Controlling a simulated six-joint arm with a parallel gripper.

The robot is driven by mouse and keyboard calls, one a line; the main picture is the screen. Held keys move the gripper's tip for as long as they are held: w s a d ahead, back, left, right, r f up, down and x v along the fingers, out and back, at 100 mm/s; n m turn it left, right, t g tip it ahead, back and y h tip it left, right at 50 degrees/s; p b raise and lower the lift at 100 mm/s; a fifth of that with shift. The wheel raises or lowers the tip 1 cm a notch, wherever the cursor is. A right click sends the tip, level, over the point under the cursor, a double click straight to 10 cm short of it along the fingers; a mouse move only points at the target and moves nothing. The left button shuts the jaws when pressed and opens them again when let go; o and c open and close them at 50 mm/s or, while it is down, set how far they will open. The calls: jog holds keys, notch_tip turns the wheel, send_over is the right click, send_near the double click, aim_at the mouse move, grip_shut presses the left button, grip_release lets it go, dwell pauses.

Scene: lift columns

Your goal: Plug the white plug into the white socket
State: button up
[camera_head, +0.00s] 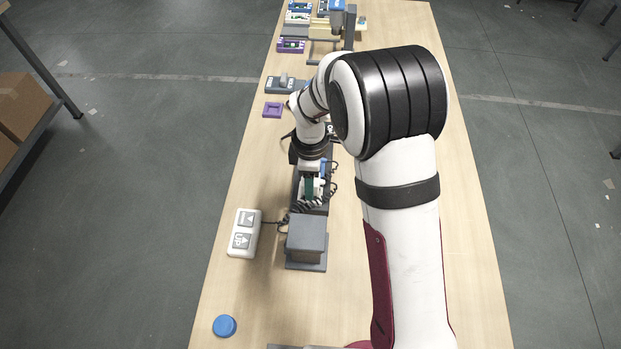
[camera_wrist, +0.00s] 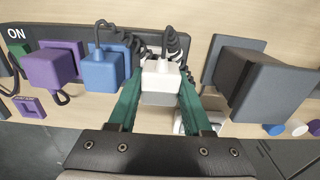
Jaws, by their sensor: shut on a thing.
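The white plug (camera_wrist: 161,74) is held between the green fingers of my gripper (camera_wrist: 160,84) in the wrist view, with a dark cord rising from its back. A pale socket part (camera_wrist: 152,50) shows just behind the plug, mostly hidden by it. I cannot tell whether the plug is seated in it. In the head view my gripper (camera_head: 309,188) is low over the dark strip (camera_head: 319,210) on the table, and the fingers largely hide the plug.
Left of the white plug in the wrist view are a blue plug (camera_wrist: 103,69) and a purple plug (camera_wrist: 53,69). A grey block (camera_wrist: 266,86) stands to the right. On the table are a white UP/DOWN button box (camera_head: 243,233) and a blue disc (camera_head: 225,326). Coiled cords lie close by.

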jog(key=shift+f, duration=0.7)
grip_shut()
jog(key=o, duration=1.5)
grip_release()
jog(key=shift+c, duration=0.2)
jog(key=shift+r, duration=3.5)
